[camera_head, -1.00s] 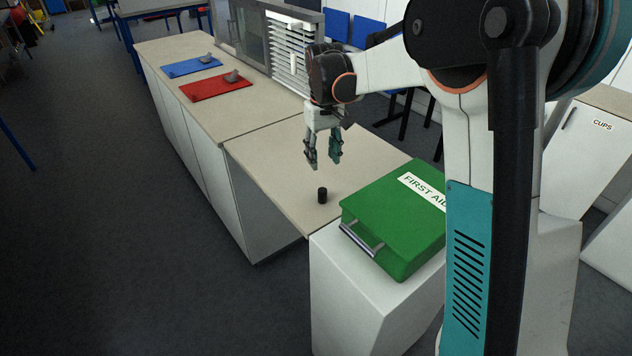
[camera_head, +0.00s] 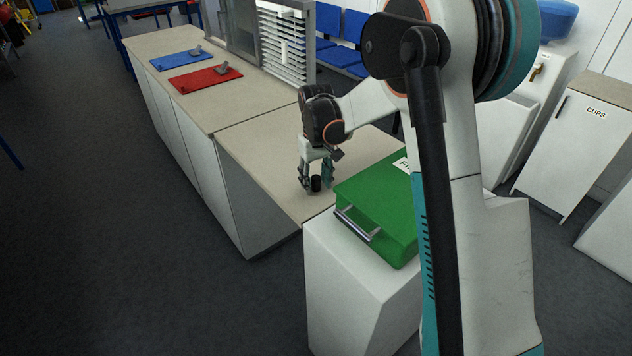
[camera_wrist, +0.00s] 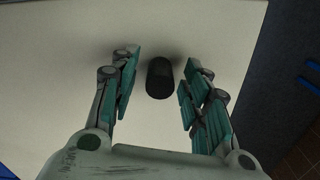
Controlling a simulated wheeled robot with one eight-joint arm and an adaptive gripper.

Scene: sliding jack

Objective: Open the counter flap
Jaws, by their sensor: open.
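The counter flap (camera_head: 262,158) is a beige panel lying flat between the long counter and the white cabinet. A small black knob (camera_head: 316,184) stands up from it near its front right end. My gripper (camera_head: 316,178) is lowered over the knob, with its fingers open on both sides of it. The flap surface (camera_wrist: 60,50) fills most of that view.
A green first aid case (camera_head: 385,205) with a metal handle lies on the white cabinet (camera_head: 345,275), just right of the flap. Open floor lies left.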

